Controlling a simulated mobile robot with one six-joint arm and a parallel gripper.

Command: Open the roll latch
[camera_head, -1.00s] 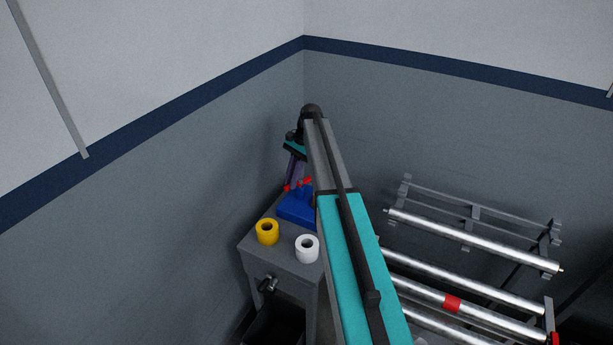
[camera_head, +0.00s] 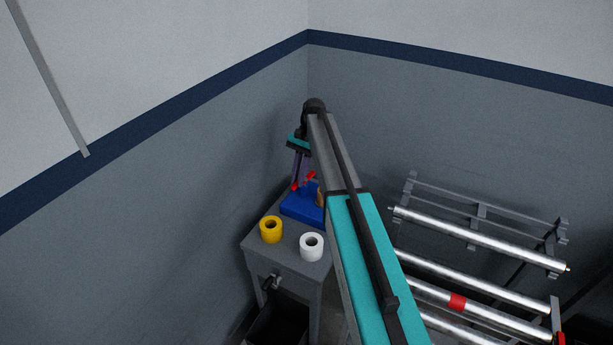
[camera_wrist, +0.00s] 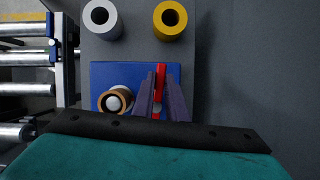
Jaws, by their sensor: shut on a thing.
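A blue base plate (camera_wrist: 98,73) sits on the grey cabinet top and carries a red lever (camera_wrist: 160,80); this looks like the roll latch. The base also shows in the head view (camera_head: 298,207), with red parts above it. My gripper (camera_wrist: 158,75) points down over the base, its two purple-grey fingers close on either side of the red lever and shut on it. A brown ring with a pale round core (camera_wrist: 113,101) stands on the base left of the fingers in the wrist view.
A yellow roll (camera_head: 271,230) and a white roll (camera_head: 312,246) stand on the cabinet (camera_head: 262,250), close to the base. A rack of metal rollers (camera_head: 480,240) stands to the right. Walls meet behind the cabinet.

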